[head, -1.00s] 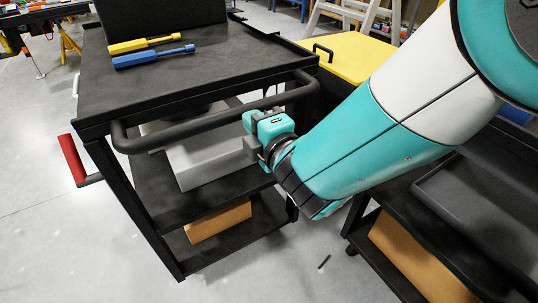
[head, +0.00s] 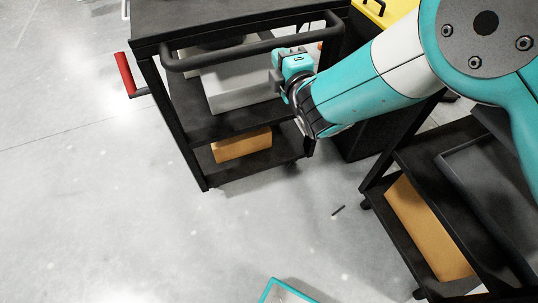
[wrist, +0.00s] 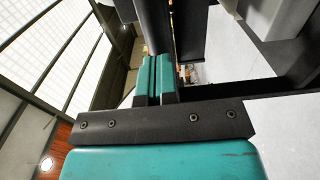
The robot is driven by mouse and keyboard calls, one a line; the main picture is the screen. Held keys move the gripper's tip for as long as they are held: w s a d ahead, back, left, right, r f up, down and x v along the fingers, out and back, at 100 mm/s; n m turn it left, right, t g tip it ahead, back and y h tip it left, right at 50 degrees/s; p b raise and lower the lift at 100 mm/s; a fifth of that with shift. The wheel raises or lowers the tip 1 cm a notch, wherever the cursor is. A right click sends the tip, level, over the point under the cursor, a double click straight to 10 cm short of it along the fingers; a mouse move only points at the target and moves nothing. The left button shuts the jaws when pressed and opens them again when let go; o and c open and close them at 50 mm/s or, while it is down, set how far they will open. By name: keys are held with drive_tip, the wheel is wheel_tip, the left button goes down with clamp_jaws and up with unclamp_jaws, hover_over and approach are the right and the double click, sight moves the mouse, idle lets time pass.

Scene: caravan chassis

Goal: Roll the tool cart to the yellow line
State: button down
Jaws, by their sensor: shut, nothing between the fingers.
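The black tool cart (head: 190,18) stands at the top of the head view, its top partly cut off. A black bar handle (head: 222,56) runs along its near side. A grey box (head: 243,92) is on its middle shelf and a tan box (head: 241,146) on its lower shelf. My gripper (head: 279,66) is at the handle, right of its middle. In the wrist view, its teal fingers (wrist: 157,77) are shut together, with a dark bar just beyond them. I cannot tell if they touch it. No yellow line shows.
A red grip (head: 125,74) sticks out at the cart's left. A second dark cart with a tray (head: 470,165) stands at the right. A small dark piece (head: 338,210) lies on the floor. The grey floor (head: 90,215) at left and front is clear.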

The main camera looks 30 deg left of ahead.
sight(273, 44)
drive_tip(key=shift+x, duration=2.75)
drive_tip(key=b+v, duration=0.1)
drive_tip(key=v, duration=0.7)
